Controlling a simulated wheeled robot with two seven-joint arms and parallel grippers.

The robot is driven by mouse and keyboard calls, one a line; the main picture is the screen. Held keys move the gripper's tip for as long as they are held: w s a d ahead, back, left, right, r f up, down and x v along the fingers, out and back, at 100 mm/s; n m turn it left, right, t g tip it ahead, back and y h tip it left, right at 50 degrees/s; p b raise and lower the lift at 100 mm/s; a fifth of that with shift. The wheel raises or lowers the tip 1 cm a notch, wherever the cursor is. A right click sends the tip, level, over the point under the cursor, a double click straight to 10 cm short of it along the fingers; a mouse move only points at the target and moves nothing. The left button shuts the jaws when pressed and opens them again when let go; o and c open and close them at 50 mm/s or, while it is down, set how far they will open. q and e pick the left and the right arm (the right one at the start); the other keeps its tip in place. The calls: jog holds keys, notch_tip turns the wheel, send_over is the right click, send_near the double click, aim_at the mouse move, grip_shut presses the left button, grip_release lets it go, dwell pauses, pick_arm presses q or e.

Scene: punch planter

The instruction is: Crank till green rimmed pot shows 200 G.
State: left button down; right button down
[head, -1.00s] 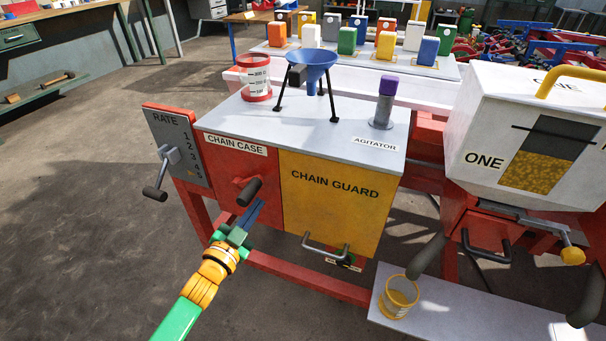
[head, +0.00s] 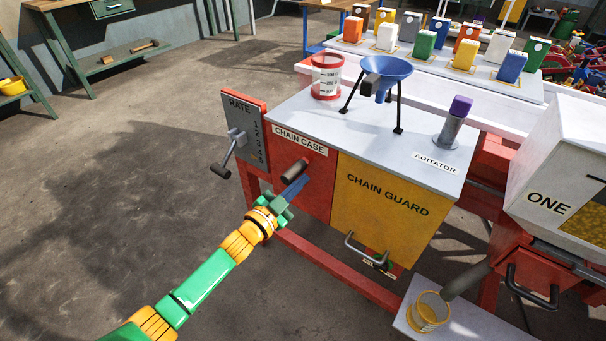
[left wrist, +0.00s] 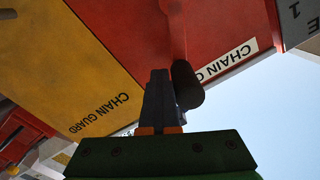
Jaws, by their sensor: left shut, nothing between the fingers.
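The crank's dark handle (head: 294,170) sticks out from the red chain case (head: 318,193), left of the yellow chain guard (head: 380,205). My left gripper (head: 294,188) is shut and empty, its fingertips just below the handle. In the left wrist view the shut fingers (left wrist: 160,95) point up beside the dark handle (left wrist: 187,86); I cannot tell whether they touch it. A yellow-rimmed pot (head: 430,312) stands on the low grey shelf under a dark spout. A red-rimmed clear pot with level marks (head: 326,78) stands on the machine top. My right gripper is out of view.
A rate lever (head: 228,155) juts out left of the chain case. A blue funnel (head: 385,72) on dark legs and the agitator knob (head: 455,118) stand on top. A white hopper marked ONE (head: 548,202) is at right. The floor at left is clear.

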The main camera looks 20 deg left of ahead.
pick_arm(q)
jog(key=shift+w+a+r+p, duration=0.3)
jog(key=shift+a+r+p, duration=0.05)
jog(key=shift+a+r, duration=0.4)
jog(key=shift+d+f, duration=0.1)
jog(key=d+p+v, duration=0.1)
jog(key=p+v, duration=0.3)
jog(key=v, duration=0.5)
jog(key=shift+s+f+p, duration=0.15)
jog(key=shift+s+p, duration=0.15)
jog(key=shift+f, duration=0.1)
